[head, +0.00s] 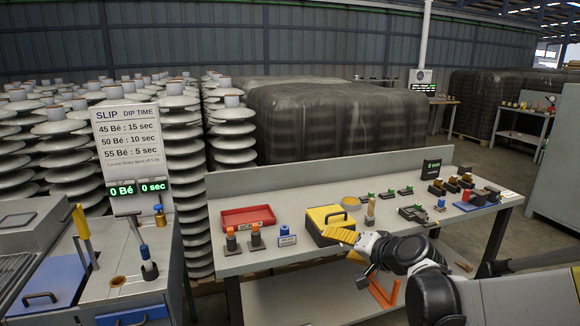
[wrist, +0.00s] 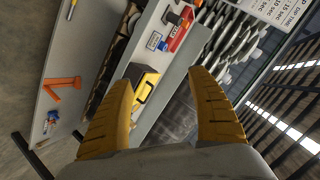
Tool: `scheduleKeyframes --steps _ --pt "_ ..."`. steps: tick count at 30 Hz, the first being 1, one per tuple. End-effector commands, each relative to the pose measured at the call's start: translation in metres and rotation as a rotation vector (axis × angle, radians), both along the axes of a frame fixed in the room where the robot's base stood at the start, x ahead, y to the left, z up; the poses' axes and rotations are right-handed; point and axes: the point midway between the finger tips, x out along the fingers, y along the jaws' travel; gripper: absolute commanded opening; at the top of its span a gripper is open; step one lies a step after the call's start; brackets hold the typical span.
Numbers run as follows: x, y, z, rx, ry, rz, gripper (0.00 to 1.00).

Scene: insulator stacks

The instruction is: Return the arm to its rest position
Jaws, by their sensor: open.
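My gripper (head: 345,237) has yellow fingers and is at the front edge of the grey workbench (head: 285,192) in the head view, just in front of a yellow box (head: 325,215). My arm reaches in from the lower right, bent low over the bench front. In the wrist view my gripper (wrist: 162,100) shows its two yellow fingers spread wide apart with nothing between them. The yellow box (wrist: 143,82) shows beyond the fingers there, apart from them.
A red tray (head: 248,217) and small tools stand on the bench. An orange bracket (head: 382,292) is on the lower shelf, near my arm. A blue-and-grey station (head: 130,275) with a SLIP sign (head: 128,148) stands left. Insulator stacks (head: 183,160) are behind.

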Motion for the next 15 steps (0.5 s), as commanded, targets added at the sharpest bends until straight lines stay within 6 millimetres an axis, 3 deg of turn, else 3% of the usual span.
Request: scheduleKeyframes --steps 1,7,15 --pt "-0.024 0.003 0.007 -0.056 0.019 0.02 0.68" --pt "-0.119 0.001 0.016 -0.303 0.105 0.089 0.68" --pt "-0.242 -0.03 -0.001 -0.622 0.215 0.149 0.68"
